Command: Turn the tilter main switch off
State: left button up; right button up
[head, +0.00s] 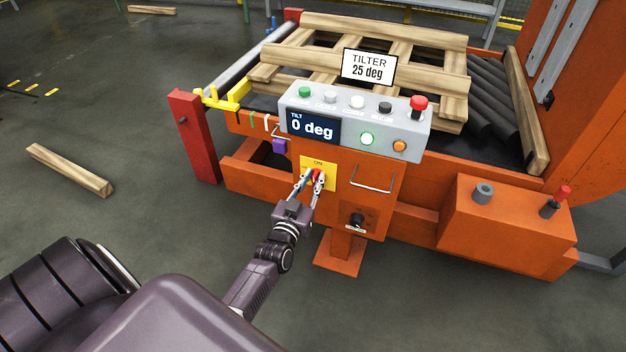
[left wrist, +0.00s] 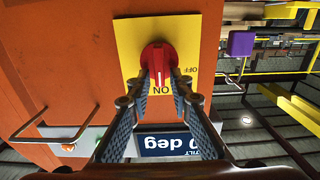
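The tilter main switch (left wrist: 157,58) is a red rotary knob on a yellow plate (left wrist: 197,35) marked ON and OFF; the plate also shows in the head view (head: 330,176) on the orange pedestal front. In the left wrist view, which is upside down, the knob's white line points toward ON. My left gripper (left wrist: 160,78) has its fingers on both sides of the red handle, with the handle filling the gap; in the head view it reaches the plate (head: 312,180) and partly hides the knob. My right gripper is not in view.
The grey control panel (head: 410,128) above has several buttons, a red mushroom button (head: 419,103) and a display (head: 312,126) reading 0 deg. A metal handle (head: 371,180) and a black knob (head: 357,220) sit nearby. A purple padlock (head: 280,146) hangs left of the plate.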

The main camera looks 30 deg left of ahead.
pick_arm(q)
grip_shut()
